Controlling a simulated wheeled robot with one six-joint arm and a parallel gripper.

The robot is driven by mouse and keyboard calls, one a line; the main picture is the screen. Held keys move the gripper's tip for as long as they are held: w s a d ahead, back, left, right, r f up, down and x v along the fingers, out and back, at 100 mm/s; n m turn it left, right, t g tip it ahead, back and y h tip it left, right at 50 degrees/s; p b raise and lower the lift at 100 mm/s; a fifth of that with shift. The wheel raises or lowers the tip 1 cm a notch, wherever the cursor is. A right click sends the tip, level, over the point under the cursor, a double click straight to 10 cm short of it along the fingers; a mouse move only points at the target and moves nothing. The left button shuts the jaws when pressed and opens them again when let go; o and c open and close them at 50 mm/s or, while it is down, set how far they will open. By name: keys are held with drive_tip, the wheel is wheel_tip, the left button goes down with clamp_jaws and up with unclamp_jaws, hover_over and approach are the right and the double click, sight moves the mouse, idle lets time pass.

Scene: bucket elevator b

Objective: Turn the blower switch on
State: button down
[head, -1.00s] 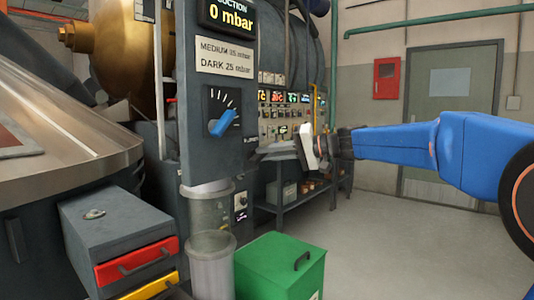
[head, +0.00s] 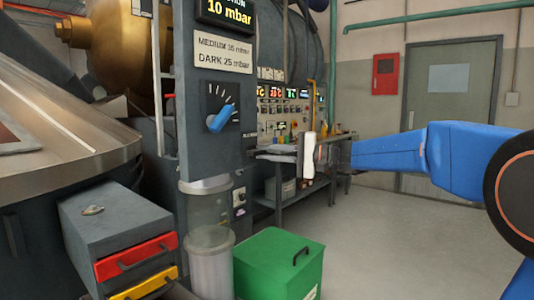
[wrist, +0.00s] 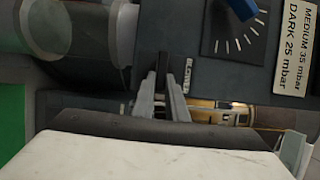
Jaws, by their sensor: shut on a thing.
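A dark control panel (head: 200,110) shows in the head view. Small lettering stands at its lower right edge, where the blower switch appears to be. My gripper (wrist: 165,80) reaches the panel from the side. In the wrist view its two fingers are close together on a small dark part, which looks like the blower switch (wrist: 162,62). The fingers cover most of it, so its exact position is hard to read. In the head view the white body of my gripper stands right of the panel. The suction display (head: 226,14) reads 10 mbar.
A blue-pointer dial (head: 221,118) sits on the panel under a label plate (head: 224,52). A clear cylinder (head: 208,215) and a green bin (head: 280,262) stand below. A bench (head: 290,185) is behind. The floor to the right is clear.

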drive_tip(key=shift+f, duration=0.1)
drive_tip(key=c, duration=1.8)
unclamp_jaws()
drive_tip(key=shift+o, duration=0.2)
drive_tip(key=shift+d, duration=0.15)
drive_tip(key=v, duration=1.7)
drive_tip(key=shift+s, duration=0.2)
